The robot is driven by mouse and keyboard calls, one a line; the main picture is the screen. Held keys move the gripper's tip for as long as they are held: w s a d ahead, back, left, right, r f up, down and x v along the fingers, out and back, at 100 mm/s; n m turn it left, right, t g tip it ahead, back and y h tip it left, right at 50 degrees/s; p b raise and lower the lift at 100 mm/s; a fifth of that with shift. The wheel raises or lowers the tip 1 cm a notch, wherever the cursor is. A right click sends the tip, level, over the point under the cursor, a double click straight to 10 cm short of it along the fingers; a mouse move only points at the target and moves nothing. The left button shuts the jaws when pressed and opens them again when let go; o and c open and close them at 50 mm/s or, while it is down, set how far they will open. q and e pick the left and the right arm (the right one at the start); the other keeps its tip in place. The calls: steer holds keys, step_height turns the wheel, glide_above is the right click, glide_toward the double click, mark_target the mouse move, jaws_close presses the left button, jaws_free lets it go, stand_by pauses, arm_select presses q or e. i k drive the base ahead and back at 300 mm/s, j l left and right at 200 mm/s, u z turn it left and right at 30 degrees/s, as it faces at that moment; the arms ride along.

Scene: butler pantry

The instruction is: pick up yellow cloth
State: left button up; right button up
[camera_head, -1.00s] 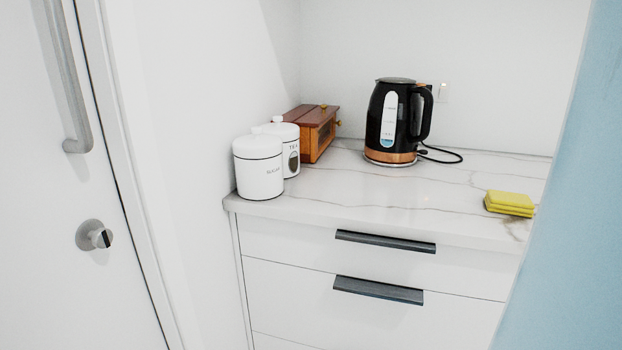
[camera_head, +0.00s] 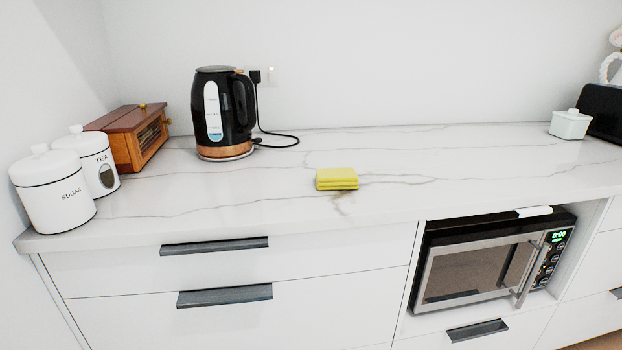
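The yellow cloth (camera_head: 337,179) lies folded in a small, layered stack on the white marble counter (camera_head: 260,195). It is near the middle of the view, to the right of and in front of the kettle, with nothing touching it. Neither of my grippers shows in the head view, so their state and their distance from the cloth cannot be seen.
A black kettle (camera_head: 224,115) with its cord, a wooden box (camera_head: 136,137), a sugar canister (camera_head: 54,192) and a tea canister (camera_head: 88,160) stand left. A pale lidded dish (camera_head: 570,124) and a black appliance (camera_head: 603,112) stand right. A microwave (camera_head: 480,270) sits below. Counter around the cloth is clear.

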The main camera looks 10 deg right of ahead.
mark_target(332, 178)
steer(key=z, duration=0.45)
steer(key=u, duration=2.55)
steer(key=z, duration=2.5)
steer(key=i+l+u, duration=0.1)
steer(key=i+u, duration=0.3)
steer(key=i+l+u, duration=0.2)
steer(key=u, duration=0.2)
